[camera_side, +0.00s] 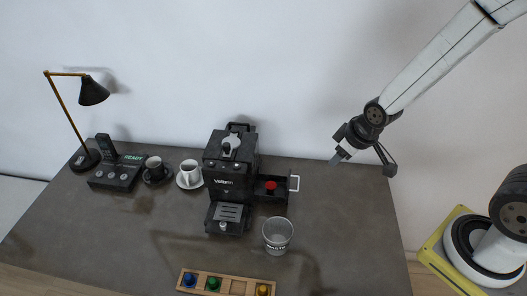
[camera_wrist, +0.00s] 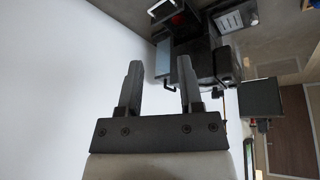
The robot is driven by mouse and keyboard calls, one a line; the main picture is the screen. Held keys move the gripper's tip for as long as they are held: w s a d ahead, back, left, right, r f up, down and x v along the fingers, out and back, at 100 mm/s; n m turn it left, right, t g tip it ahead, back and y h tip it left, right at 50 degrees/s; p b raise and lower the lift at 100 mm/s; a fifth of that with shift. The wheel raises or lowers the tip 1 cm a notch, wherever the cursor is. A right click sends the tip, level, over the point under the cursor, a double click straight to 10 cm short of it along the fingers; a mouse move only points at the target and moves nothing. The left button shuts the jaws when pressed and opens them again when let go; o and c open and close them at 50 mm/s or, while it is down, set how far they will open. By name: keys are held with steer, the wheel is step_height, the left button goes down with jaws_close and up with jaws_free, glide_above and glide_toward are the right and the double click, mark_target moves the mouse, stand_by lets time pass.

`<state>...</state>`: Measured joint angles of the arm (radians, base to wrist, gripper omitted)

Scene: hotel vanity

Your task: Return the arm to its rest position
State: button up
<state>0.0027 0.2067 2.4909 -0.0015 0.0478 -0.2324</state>
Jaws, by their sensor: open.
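My gripper (camera_side: 338,156) is raised above the right back part of the dark tabletop, clear of everything on it. In the wrist view my gripper (camera_wrist: 160,82) has its two fingers spread apart with nothing between them. My arm comes down from the upper right in the side view.
A black coffee machine (camera_side: 229,172) stands mid-table, its side drawer (camera_side: 270,190) out with a red item inside. A grey waste cup (camera_side: 278,236), a wooden capsule tray (camera_side: 235,284), a white cup (camera_side: 190,172), a dark cup (camera_side: 155,168), a phone (camera_side: 107,147) and a lamp (camera_side: 93,92) also stand there. The table's right side is bare.

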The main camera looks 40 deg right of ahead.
steer(key=s+r+m+g, duration=0.2)
steer(key=s+r, duration=0.1)
steer(key=s, duration=0.2)
steer(key=shift+s+m, duration=0.2)
steer(key=shift+m, duration=0.1)
